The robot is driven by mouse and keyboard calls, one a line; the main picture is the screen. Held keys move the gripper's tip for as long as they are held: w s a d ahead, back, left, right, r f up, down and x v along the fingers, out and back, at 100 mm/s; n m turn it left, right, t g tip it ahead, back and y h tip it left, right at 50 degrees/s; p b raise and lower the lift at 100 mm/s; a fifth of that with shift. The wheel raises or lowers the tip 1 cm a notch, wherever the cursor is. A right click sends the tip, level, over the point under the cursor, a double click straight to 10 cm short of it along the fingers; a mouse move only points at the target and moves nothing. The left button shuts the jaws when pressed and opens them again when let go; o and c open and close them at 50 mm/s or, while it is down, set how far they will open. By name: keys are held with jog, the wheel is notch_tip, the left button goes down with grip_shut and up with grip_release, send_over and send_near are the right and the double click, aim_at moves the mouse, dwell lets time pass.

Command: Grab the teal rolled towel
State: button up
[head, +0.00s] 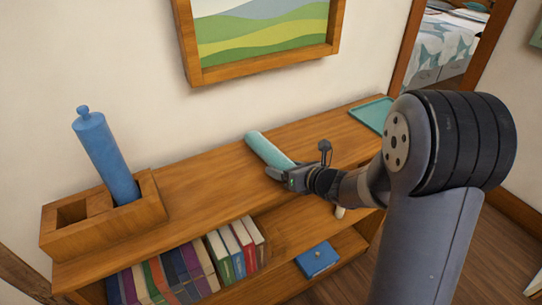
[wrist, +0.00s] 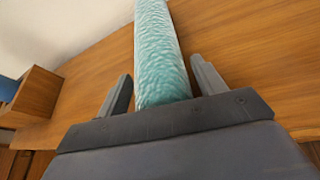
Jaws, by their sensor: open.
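The teal rolled towel (head: 266,148) lies on the wooden shelf top, in the middle of the head view. In the wrist view the towel (wrist: 160,60) runs away from my gripper, its near end between the two fingers. My gripper (head: 284,172) is at the towel's near end; it also shows in the wrist view (wrist: 162,88). Its fingers are open, one on each side of the towel, with a visible gap on both sides. The underside of the towel's near end is hidden by my gripper.
A wooden holder (head: 110,225) with a blue cylinder (head: 105,155) stands at the left. A teal tray (head: 372,115) lies at the right end of the wooden shelf (head: 205,200). Several books (head: 175,270) and a blue box (head: 318,259) are below. A framed picture (head: 262,68) hangs behind.

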jog(key=c, duration=0.8)
jog(key=shift+r, duration=0.1)
